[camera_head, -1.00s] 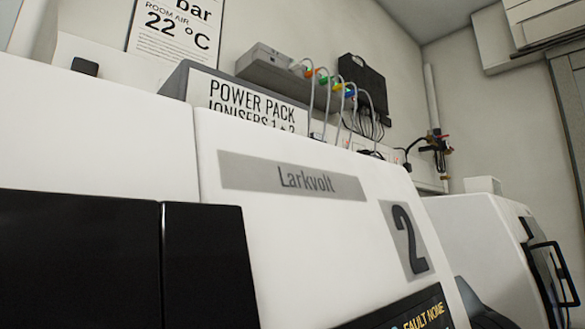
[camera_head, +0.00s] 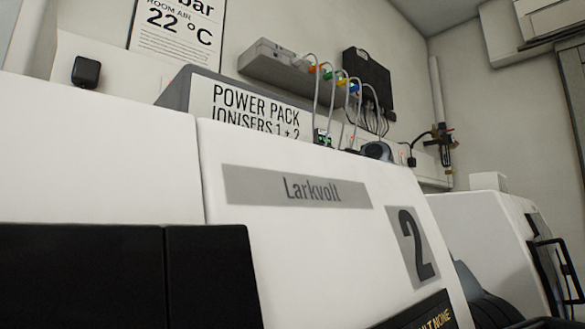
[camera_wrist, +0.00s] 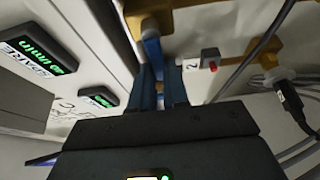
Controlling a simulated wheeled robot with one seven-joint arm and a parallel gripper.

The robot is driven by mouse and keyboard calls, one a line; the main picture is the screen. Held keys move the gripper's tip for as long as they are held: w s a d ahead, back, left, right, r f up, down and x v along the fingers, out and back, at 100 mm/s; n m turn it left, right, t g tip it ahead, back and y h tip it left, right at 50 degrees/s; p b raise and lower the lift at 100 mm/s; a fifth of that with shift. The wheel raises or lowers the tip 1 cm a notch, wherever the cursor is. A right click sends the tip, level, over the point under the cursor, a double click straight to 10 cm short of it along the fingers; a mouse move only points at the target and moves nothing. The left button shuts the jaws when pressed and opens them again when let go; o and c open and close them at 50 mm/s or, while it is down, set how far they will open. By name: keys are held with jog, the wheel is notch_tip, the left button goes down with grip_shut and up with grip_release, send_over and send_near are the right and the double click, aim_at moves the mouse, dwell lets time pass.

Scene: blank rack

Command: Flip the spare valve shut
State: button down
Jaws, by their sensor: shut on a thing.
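In the wrist view, my gripper (camera_wrist: 160,88) is shut on a blue lever (camera_wrist: 152,50) that runs up from between its dark fingers. The lever meets a brass-coloured valve body (camera_wrist: 165,8) at the top of the picture. A green-lit display marked SPARE (camera_wrist: 38,58) is at the left, reading in l/min. The fingers hide the lever's near end. My gripper is not in the head view, and I cannot make out the spare valve there.
A second green-lit display (camera_wrist: 98,98), a red button (camera_wrist: 211,65), a brass fitting (camera_wrist: 268,60) and a black cable plug (camera_wrist: 294,103) are close around my gripper. In the head view, a white Larkvolt cabinet (camera_head: 290,240) fills the front, with a power pack (camera_head: 180,88) behind.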

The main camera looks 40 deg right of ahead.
jog(key=shift+f, duration=0.15)
jog(key=c, duration=1.1)
grip_release()
jog(key=shift+b+v, duration=0.5)
jog(key=shift+v, duration=3.4)
